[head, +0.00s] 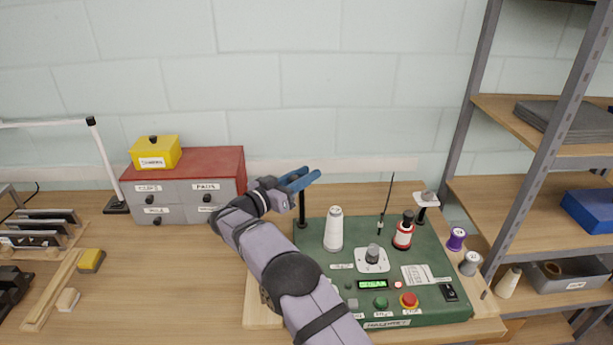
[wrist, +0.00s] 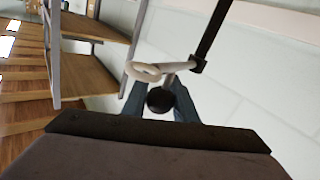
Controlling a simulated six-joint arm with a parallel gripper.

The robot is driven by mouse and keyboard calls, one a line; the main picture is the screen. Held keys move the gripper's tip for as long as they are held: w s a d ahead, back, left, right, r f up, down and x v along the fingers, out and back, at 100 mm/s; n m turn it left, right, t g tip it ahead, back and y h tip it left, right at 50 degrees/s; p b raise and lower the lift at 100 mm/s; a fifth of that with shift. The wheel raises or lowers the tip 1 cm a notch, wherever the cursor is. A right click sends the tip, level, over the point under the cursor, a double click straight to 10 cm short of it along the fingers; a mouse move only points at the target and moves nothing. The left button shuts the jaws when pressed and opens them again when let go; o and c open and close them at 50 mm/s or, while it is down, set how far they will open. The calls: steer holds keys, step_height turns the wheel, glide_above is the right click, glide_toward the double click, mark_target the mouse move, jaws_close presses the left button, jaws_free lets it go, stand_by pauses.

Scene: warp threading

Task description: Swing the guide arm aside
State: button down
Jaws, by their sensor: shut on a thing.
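My gripper (head: 300,180) has blue fingers and is above the back left corner of the green machine (head: 325,285). In the wrist view the fingers (wrist: 160,103) are shut around the round black knob (wrist: 160,98) of the guide arm. The guide arm (wrist: 180,66) is pale, with a ring-shaped eye at one end, and its other end meets a black post (wrist: 210,35). In the head view the post (head: 302,208) stands just below the fingers, and the guide arm is mostly hidden by my gripper.
A grey drawer cabinet (head: 180,212) with a yellow box (head: 155,152) is to the left. A metal shelf (head: 540,195) stands at right. The wall is close behind.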

mark_target(290, 182)
steer(key=shift+a+r, duration=0.1)
steer(key=shift+r, duration=0.05)
stand_by(0.5)
steer(key=c, duration=1.4)
jaws_free()
steer(key=shift+c, duration=0.2)
steer(key=shift+b+v, duration=1.75)
steer(key=shift+v, duration=1.95)
steer(key=shift+w, duration=0.1)
